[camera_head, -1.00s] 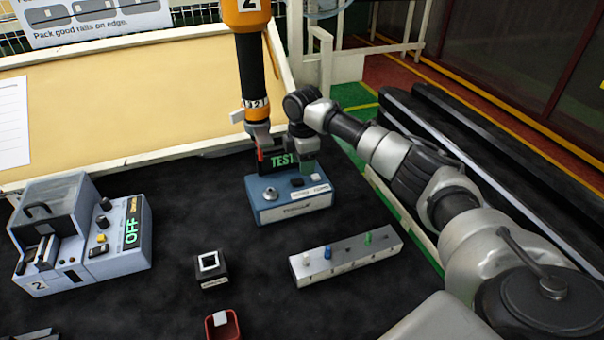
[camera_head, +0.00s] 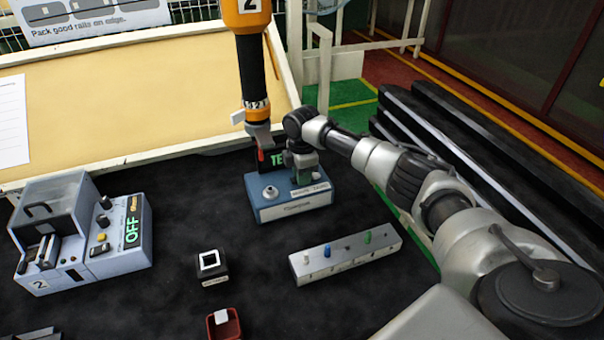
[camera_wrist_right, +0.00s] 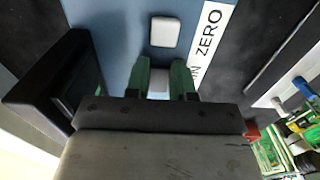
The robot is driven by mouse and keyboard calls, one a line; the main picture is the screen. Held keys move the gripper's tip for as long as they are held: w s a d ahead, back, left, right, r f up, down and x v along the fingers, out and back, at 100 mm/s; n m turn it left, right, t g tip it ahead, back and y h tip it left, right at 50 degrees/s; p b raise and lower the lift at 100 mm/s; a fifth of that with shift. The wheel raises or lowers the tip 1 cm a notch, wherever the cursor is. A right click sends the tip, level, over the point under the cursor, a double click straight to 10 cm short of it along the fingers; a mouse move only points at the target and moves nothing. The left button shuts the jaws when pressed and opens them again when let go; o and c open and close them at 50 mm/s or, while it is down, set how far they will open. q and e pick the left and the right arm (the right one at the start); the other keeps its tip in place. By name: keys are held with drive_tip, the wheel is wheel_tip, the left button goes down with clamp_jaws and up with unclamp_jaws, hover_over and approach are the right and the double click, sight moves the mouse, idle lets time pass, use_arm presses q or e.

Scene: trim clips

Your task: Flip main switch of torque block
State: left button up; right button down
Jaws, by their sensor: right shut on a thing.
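The torque block (camera_head: 285,212) is a blue box with a pale top label and a dark upright display (camera_head: 274,158) at its back. The display shows green letters, partly hidden by my right gripper (camera_head: 305,172). A second pale button (camera_wrist_right: 164,31) sits by "ZERO", apart from the fingers. Which way the held switch is tipped cannot be told. My left gripper is not in view.
An orange and black tool (camera_head: 250,75) hangs just behind the block. A grey station (camera_head: 85,235) reading OFF stands left. A small black box (camera_head: 212,277), red bin (camera_head: 222,324) and grey peg strip (camera_head: 345,262) stand in front. Dark mat between them is free.

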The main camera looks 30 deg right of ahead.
drive_tip(key=shift+a+r+h+p, duration=0.2)
drive_tip(key=shift+r+h+p, duration=0.15)
drive_tip(key=shift+h+p, duration=0.45)
drive_tip(key=shift+a+p, duration=0.1)
drive_tip(key=shift+p, duration=0.5)
drive_tip(key=shift+w+a+f+g+h+p, duration=0.15)
drive_tip(key=shift+g+h+p, duration=0.3)
drive_tip(key=shift+h, duration=0.55)
drive_tip(key=c, duration=1)
unclamp_jaws()
drive_tip(key=shift+o, duration=0.2)
